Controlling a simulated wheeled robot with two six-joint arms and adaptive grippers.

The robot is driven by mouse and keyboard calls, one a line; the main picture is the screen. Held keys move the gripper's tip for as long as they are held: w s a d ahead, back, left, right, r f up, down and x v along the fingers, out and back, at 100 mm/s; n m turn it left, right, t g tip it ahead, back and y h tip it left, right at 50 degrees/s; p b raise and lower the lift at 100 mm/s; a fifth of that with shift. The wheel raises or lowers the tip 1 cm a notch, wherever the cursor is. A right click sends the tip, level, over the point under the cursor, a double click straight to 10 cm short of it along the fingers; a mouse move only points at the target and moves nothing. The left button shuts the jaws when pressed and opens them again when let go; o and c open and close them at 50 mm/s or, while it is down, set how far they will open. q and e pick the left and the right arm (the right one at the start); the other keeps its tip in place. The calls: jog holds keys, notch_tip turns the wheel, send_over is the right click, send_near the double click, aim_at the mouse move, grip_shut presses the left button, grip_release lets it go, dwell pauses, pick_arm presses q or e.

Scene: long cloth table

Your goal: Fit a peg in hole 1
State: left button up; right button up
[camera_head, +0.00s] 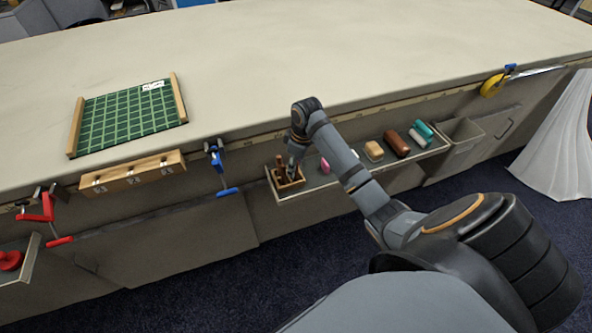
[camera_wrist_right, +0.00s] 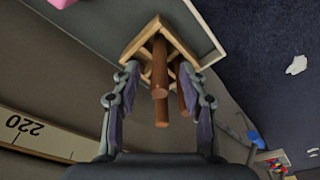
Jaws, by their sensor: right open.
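A small wooden box (camera_head: 299,185) with brown pegs (camera_head: 281,164) standing in it sits at the left end of a shelf on the table's front side. My right gripper (camera_head: 293,168) is over the box, pointing down. In the right wrist view its open fingers (camera_wrist_right: 159,82) are on either side of brown pegs (camera_wrist_right: 161,112) that stand up from the box (camera_wrist_right: 140,45); I cannot tell whether they touch. A long wooden block (camera_head: 132,178) with white labels is fixed along the table's front edge, left of the box. My left gripper is out of view.
The shelf (camera_head: 312,186) also holds a pink item (camera_head: 324,165), a tan block (camera_head: 373,151) and brown and teal rolls. A blue clamp (camera_head: 219,170) stands between block and box. A green gridded mat (camera_head: 130,115) lies on the table (camera_head: 300,60), otherwise mostly clear.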

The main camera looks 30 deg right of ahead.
notch_tip(320, 180, down, 3)
jog(key=shift+w+r, duration=0.15)
jog(key=shift+r, duration=0.05)
jog(key=shift+a, duration=0.1)
grip_shut()
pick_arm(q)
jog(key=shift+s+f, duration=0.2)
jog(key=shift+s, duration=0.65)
pick_arm(e)
jog(key=shift+r, duration=0.4)
notch_tip(320, 180, up, 3)
jog(key=shift+a+f, duration=0.1)
pick_arm(q)
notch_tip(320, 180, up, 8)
jog(key=p, duration=0.8)
pick_arm(e)
jog(key=s+a+r, duration=0.9)
jog(key=s, duration=0.1)
jog(key=shift+a+r, duration=0.15)
jog(key=shift+a, duration=0.05)
